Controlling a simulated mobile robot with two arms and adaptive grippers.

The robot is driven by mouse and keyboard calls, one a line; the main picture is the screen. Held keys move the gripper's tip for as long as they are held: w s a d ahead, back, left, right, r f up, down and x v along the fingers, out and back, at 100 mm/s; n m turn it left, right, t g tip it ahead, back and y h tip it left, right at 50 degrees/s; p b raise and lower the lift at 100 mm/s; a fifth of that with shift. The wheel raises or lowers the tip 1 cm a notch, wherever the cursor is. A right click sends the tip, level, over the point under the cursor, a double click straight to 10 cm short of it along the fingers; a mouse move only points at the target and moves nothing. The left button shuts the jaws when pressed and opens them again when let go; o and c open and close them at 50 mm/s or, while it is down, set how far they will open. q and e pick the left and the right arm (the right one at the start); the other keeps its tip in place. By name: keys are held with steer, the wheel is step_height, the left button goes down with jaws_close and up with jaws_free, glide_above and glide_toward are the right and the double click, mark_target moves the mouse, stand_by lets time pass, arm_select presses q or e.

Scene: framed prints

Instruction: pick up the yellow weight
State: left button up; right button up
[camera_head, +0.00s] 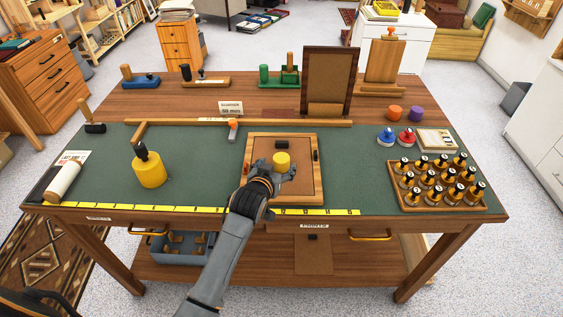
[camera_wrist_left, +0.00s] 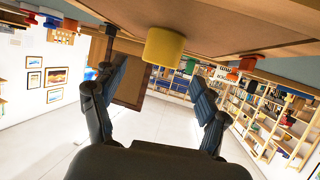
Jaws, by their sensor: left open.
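A small plain yellow cylinder, the yellow weight (camera_head: 282,161), stands on the square wooden frame (camera_head: 308,143) in the middle of the green mat. My left gripper (camera_head: 277,170) is open and empty at its near side, and its fingers partly cover the weight in the head view. In the left wrist view, which is upside down, the yellow weight (camera_wrist_left: 164,47) lies ahead of the spread fingers of my left gripper (camera_wrist_left: 161,72), roughly centred between them. I see no grip on it. My right gripper is not in view.
A yellow ruler (camera_head: 130,208) runs along the front edge. A dark upright frame (camera_head: 327,78) stands behind.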

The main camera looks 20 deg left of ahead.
mark_target(281, 158)
arm_select(q)
steer(key=shift+p+x, duration=0.5)
steer(key=shift+x, duration=2.3)
steer(key=shift+r, duration=0.15)
jaws_close()
steer(key=shift+w+r, duration=0.1)
